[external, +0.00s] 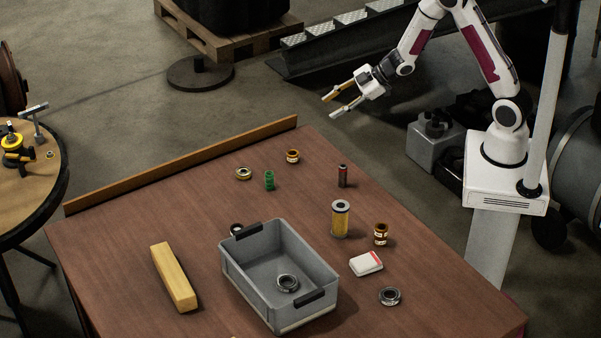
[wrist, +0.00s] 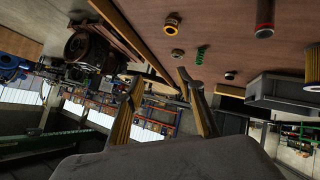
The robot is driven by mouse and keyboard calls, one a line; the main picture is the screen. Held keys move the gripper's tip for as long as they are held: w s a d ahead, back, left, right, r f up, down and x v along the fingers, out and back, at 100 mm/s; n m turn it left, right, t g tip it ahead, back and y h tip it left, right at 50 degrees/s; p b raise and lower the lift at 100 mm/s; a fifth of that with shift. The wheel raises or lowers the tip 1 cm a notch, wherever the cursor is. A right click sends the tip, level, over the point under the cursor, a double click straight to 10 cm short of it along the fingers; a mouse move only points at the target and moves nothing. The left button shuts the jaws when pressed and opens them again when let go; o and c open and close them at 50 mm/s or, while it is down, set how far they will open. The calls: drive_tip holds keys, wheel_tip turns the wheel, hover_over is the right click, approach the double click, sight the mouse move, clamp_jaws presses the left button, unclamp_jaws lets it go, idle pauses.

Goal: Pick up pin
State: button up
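The most pin-like thing is a slim dark cylinder (external: 343,177) with a reddish end, standing upright on the brown table at the back right. I cannot tell for sure that it is the pin. It also shows in the wrist view (wrist: 265,16) at the top right. My gripper (external: 330,107) is open and empty, beyond the table's back edge, up and left of the cylinder in the external view. Its two yellowish fingers stand apart in the wrist view (wrist: 160,79).
On the table (external: 130,222) stand a grey bin (external: 238,277) holding a ring (external: 288,283), a green spring (external: 269,180), a yellow filter (external: 340,220), a copper bushing (external: 292,156), a small box (external: 366,263) and a yellow block (external: 174,277). A wooden ledge (external: 185,164) runs along one edge.

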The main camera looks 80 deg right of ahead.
drive_tip(key=s+a+f+n+y, duration=0.1)
drive_tip(key=a+f+y, duration=0.15)
drive_tip(key=f, duration=0.25)
drive_tip(key=s+a+f+y, duration=0.2)
drive_tip(key=f+y, duration=0.1)
drive_tip(key=f, duration=0.2)
drive_tip(key=t+y, duration=0.1)
drive_tip(key=y, duration=0.4)
approach(343, 166)
drive_tip(key=shift+w+a+f, duration=0.2)
drive_tip(key=shift+w+a, duration=0.25)
drive_tip(key=shift+w+a+f, duration=0.25)
drive_tip(key=shift+w+a, duration=0.2)
drive_tip(key=shift+a, duration=0.05)
drive_tip(key=shift+s+a+t, duration=0.15)
drive_tip(key=shift+s+t, duration=0.25)
drive_tip(key=shift+s, duration=0.2)
drive_tip(key=shift+a, duration=0.1)
drive_tip(key=shift+x, duration=1.2)
drive_tip(key=shift+w, duration=0.1)
drive_tip(key=shift+w, duration=0.1)
drive_tip(key=shift+y+x, duration=0.25)
drive_tip(key=shift+x, duration=1.1)
drive_tip(key=shift+w+a+r, duration=0.1)
drive_tip(key=shift+w+a, duration=0.6)
drive_tip(key=shift+w, duration=0.3)
